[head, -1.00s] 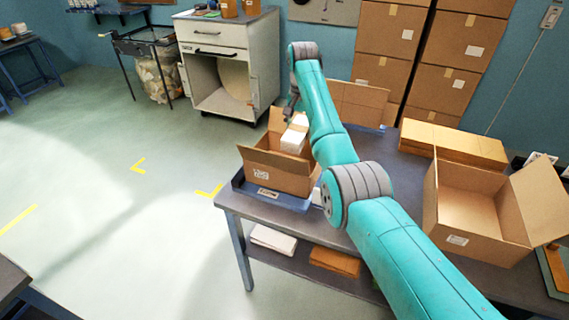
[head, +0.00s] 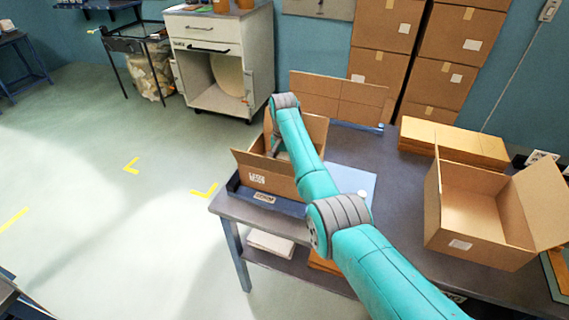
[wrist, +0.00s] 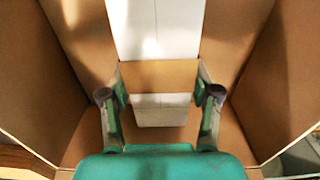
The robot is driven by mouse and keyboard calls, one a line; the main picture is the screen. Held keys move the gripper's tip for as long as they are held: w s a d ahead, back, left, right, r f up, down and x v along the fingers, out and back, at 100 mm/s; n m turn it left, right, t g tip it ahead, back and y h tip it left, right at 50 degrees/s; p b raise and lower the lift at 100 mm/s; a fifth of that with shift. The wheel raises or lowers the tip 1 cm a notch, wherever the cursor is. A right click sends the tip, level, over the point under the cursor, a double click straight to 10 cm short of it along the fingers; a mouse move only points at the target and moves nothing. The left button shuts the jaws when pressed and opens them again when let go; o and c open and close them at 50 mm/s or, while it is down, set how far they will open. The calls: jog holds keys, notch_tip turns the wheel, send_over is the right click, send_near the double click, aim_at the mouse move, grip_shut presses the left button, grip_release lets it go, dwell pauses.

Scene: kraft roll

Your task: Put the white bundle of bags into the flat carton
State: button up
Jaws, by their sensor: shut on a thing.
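The white bundle of bags (wrist: 160,108) has a brown paper band (wrist: 158,75) around its middle. In the wrist view my gripper (wrist: 160,98) is shut on it, one finger on each side at the band. The bundle is between the brown walls of an open carton (wrist: 262,90). In the head view this carton (head: 263,174) stands on the left of the bench with its flaps up, and my gripper (head: 277,146) reaches down into it. My arm and the carton walls hide most of the bundle there. I cannot tell whether the bundle touches the bottom.
The carton stands in a dark blue tray (head: 241,190) near the bench's left edge. A larger open carton (head: 472,205) stands at the right, with a stack of flat brown boards (head: 452,145) behind it. An upright brown panel (head: 338,100) is behind my arm.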

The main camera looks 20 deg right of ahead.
jog(key=shift+f, duration=0.4)
jog(key=shift+f, duration=0.1)
jog(key=o, duration=1.4)
notch_tip(320, 180, up, 12)
